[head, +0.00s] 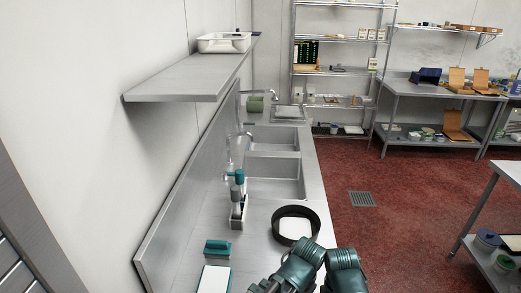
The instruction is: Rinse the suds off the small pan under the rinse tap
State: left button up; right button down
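A dark round pan (277,223) rests on the steel counter just in front of the near sink basin. A pale patch (296,228) fills much of its inside; I cannot tell for sure whether it is suds. A tap (240,134) stands at the wall side by the basins, and another tap (268,92) stands farther back. Two teal parts of my arm or arms reach in at the bottom, close to the near side of the pan. I see no gripper fingers, and nothing visible holds the pan.
The near basin (276,188) and far basin (274,148) look empty. A caddy (238,212) with teal-topped items stands by the backsplash. A teal block (217,247) and white tray (214,281) lie at the near left. A shelf (190,79) overhangs the wall side. Red floor is open at right.

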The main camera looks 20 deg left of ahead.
aim_at(242, 125)
jog(key=i+l+z, duration=0.3)
jog(key=l, duration=0.3)
jog(key=i+l+z, duration=0.25)
jog(key=l, duration=0.3)
jog(key=i+l+z, duration=0.3)
jog(key=l, duration=0.2)
jog(key=i+l+z, duration=0.25)
jog(key=i+l+u, duration=0.2)
jog(key=i, duration=0.2)
jog(key=i+l+u, duration=0.25)
jog(key=i, duration=0.15)
jog(key=i+j+u, duration=0.15)
jog(key=i+u, duration=0.35)
jog(key=i, duration=0.2)
jog(key=i+l+u, duration=0.1)
jog(key=i+u, duration=0.35)
jog(key=i, duration=0.25)
jog(key=i+u, duration=0.15)
jog(key=i, duration=0.6)
jog(key=i+l+u, duration=0.2)
jog(key=i, duration=0.55)
jog(key=i+u, duration=0.45)
jog(key=i+l+u, duration=0.15)
jog(key=u, duration=0.35)
jog(key=i+l+u, duration=0.6)
jog(key=u, duration=0.2)
jog(key=i+l+u, duration=0.2)
jog(key=u, duration=0.15)
jog(key=i+l+u, duration=0.35)
jog(key=k+j, duration=0.05)
